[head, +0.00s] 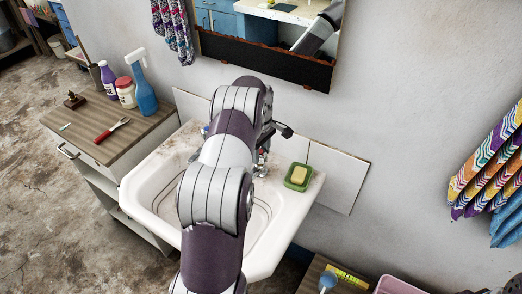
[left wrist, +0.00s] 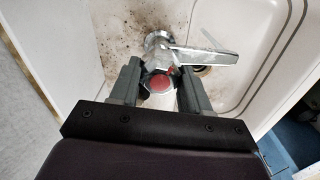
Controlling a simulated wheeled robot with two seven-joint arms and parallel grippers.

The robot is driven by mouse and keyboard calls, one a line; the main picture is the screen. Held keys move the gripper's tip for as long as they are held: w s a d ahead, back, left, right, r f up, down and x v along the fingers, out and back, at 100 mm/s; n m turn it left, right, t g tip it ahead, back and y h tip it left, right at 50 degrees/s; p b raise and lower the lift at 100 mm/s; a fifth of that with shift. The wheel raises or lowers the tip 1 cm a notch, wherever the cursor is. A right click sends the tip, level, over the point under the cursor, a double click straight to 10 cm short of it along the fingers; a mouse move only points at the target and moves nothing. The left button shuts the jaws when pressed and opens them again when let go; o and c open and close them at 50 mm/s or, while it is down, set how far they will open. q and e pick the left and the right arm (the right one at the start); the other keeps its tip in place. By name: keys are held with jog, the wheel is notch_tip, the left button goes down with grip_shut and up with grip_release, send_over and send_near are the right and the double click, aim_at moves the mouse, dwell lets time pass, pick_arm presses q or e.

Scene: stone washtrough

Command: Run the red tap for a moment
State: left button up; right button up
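The red tap (left wrist: 160,82) has a red-marked, faceted chrome knob in the left wrist view. My left gripper (left wrist: 160,78) has one finger on each side of this knob. The knob nearly fills the gap, but I cannot tell whether the fingers press on it. A chrome spout (left wrist: 205,57) reaches right from the tap body over the basin. No running water can be made out. In the head view my left arm reaches over the white washtrough (head: 142,196) and covers most of the taps. My right gripper is not in view.
A green dish with yellow soap (head: 299,177) sits on the trough's right rim. A wooden-topped cabinet (head: 95,137) on the left holds a blue spray bottle (head: 143,90), other bottles and a red-handled tool. The wall and a mirror (head: 265,60) stand close behind.

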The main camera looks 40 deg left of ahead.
pick_arm(q)
jog(key=shift+w+r+m, duration=0.1)
jog(key=shift+m, duration=1.3)
jog(key=m, duration=0.3)
jog(key=shift+r+m+p, duration=0.1)
jog(key=shift+m+p, duration=0.2)
jog(key=shift+p, duration=0.1)
jog(key=m, duration=0.5)
jog(key=shift+w+a, duration=0.1)
jog(key=shift+r+m, duration=0.1)
jog(key=shift+m, duration=0.3)
jog(key=o, duration=1)
jog(key=shift+o, duration=0.3)
jog(key=shift+f, duration=0.2)
